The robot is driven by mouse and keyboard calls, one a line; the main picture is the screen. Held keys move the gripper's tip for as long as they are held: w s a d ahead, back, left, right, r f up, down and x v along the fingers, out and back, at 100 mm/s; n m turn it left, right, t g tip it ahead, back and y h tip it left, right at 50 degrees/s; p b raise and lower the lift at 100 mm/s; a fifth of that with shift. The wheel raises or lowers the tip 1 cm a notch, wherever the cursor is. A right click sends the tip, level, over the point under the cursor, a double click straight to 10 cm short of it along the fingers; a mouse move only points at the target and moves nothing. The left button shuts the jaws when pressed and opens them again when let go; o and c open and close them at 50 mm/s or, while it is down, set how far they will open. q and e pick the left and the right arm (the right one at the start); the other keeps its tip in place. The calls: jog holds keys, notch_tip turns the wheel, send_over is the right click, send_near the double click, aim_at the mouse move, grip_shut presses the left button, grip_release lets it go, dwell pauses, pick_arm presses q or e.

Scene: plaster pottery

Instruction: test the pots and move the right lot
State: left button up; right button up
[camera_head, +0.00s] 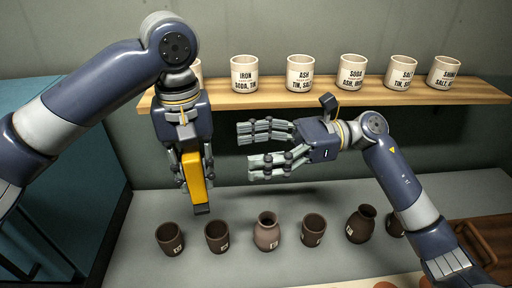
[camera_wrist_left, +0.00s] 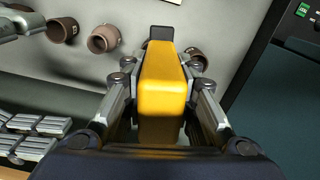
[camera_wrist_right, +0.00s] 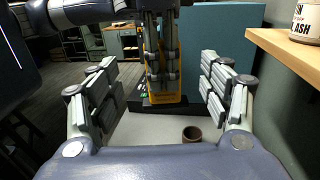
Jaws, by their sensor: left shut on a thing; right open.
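My left gripper (camera_head: 194,170) is shut on a yellow tool with a dark end (camera_head: 194,178), held pointing down above the back of the worktop. The tool fills the middle of the left wrist view (camera_wrist_left: 163,90). My right gripper (camera_head: 250,152) is open and empty, its fingers pointing left toward the tool. Small brown pots with pale tags stand in a row below: cups (camera_head: 170,238), (camera_head: 217,236), (camera_head: 313,230) and rounder necked pots (camera_head: 267,231), (camera_head: 360,225). Another pot (camera_head: 394,224) is partly hidden by my right arm. Tag markings are too small to read.
A wooden shelf (camera_head: 330,97) on the wall bears several white labelled cups, including IRON (camera_head: 244,74), ASH (camera_head: 300,73) and SODA (camera_head: 352,72). One is mostly behind my left arm. A teal cabinet (camera_head: 60,215) stands left. A brown wooden object (camera_head: 487,245) lies right.

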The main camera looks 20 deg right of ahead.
aim_at(189, 158)
jog(key=a, duration=1.1)
jog(key=shift+w+a, duration=0.15)
jog(key=shift+a, duration=0.25)
jog(key=c, duration=1.3)
pick_arm(q)
jog(key=o, duration=1)
jog(key=shift+o, duration=0.2)
jog(key=shift+r, duration=0.1)
